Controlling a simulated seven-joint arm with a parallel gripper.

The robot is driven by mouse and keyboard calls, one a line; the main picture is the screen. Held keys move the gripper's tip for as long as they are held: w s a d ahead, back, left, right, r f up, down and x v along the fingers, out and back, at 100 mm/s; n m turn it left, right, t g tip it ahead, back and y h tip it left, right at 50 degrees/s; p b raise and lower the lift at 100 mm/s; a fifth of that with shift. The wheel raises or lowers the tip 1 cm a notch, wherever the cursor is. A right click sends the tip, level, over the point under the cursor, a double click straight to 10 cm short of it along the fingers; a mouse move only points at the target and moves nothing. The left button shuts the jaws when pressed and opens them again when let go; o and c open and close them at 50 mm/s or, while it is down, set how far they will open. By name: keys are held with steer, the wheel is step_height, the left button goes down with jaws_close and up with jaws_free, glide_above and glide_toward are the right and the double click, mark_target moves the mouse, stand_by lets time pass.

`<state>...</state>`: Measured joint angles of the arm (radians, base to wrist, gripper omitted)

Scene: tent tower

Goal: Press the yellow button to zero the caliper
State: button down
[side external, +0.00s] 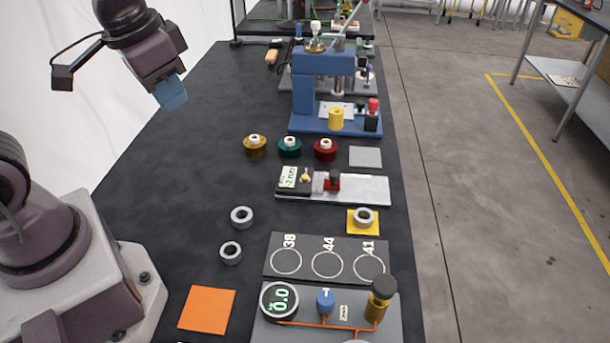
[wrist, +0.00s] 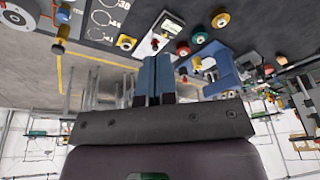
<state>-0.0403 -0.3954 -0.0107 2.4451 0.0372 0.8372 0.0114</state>
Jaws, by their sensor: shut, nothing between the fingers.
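The caliper (side external: 360,190) lies on the black table in the middle of the side view, a light grey plate with a dark left part. Its pale display (side external: 289,177) shows a small reading that I cannot read surely. The yellow button (side external: 305,178) sits just right of the display, with a red and black slider piece (side external: 333,181) further right. My gripper (side external: 173,98) is raised high above the table's left side, well left of the caliper and apart from everything. In the wrist view its blue fingers (wrist: 153,75) are together and empty; the caliper (wrist: 160,38) shows beyond them.
Yellow (side external: 255,147), green (side external: 290,148) and red (side external: 325,150) round pieces stand behind the caliper, before a blue press (side external: 302,95). Grey rings (side external: 241,217) lie nearer. A numbered plate (side external: 325,260), gauge panel (side external: 400,325) and orange square (side external: 207,310) are in front.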

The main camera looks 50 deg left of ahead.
steer(key=w+a+f+m, duration=0.2)
steer(key=w+f, duration=0.5)
steer(key=w, duration=0.1)
steer(key=m+t+h, duration=0.2)
steer(key=m+t, duration=0.4)
steer(key=m, duration=0.3)
glide_above(305, 178)
step_height(305, 178, down, 8)
steer(key=shift+f, duration=0.15)
steer(key=shift+f, duration=0.1)
steer(key=shift+f, duration=4.35)
steer(key=shift+f, duration=0.4)
